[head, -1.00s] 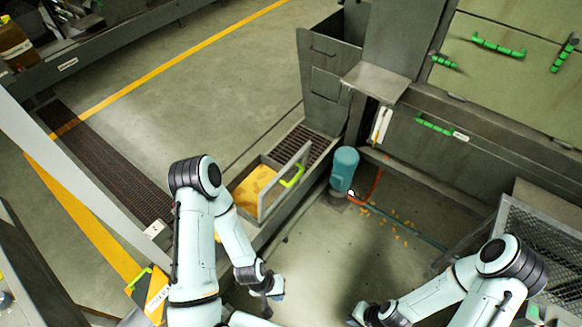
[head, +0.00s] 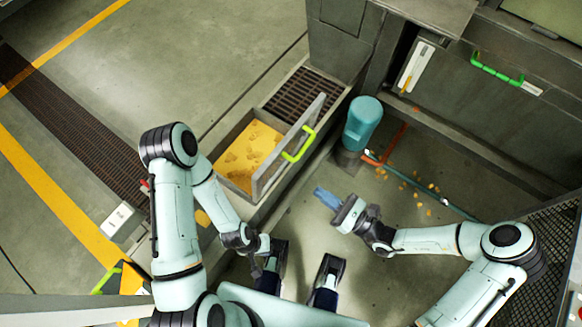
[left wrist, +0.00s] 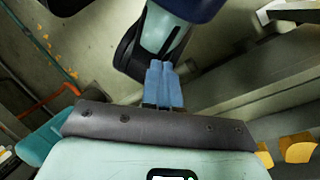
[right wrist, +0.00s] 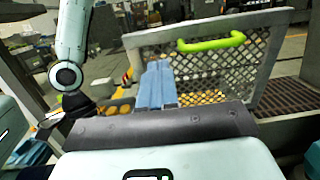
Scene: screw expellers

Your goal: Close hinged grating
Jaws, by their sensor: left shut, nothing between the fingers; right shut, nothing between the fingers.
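The hinged grating (head: 275,163) stands open and upright on its edge, beside a trough holding yellow material (head: 236,172). Its bright green handle (head: 300,146) faces my side. In the right wrist view the grating (right wrist: 203,72) shows as a dark mesh in a grey frame, with the green handle (right wrist: 211,43) near its top. My right gripper (head: 322,195) is shut and empty, apart from the grating and to the lower right of its handle. My left gripper (left wrist: 160,66) is shut and empty, its fingers pointing towards my own base; its fingers are hard to see in the head view.
A fixed brown grating (head: 306,92) lies flat behind the open one. A teal motor (head: 362,118) stands to its right, with a red pipe and scattered yellow bits on the floor. A grey machine wall (head: 450,85) closes the right back.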

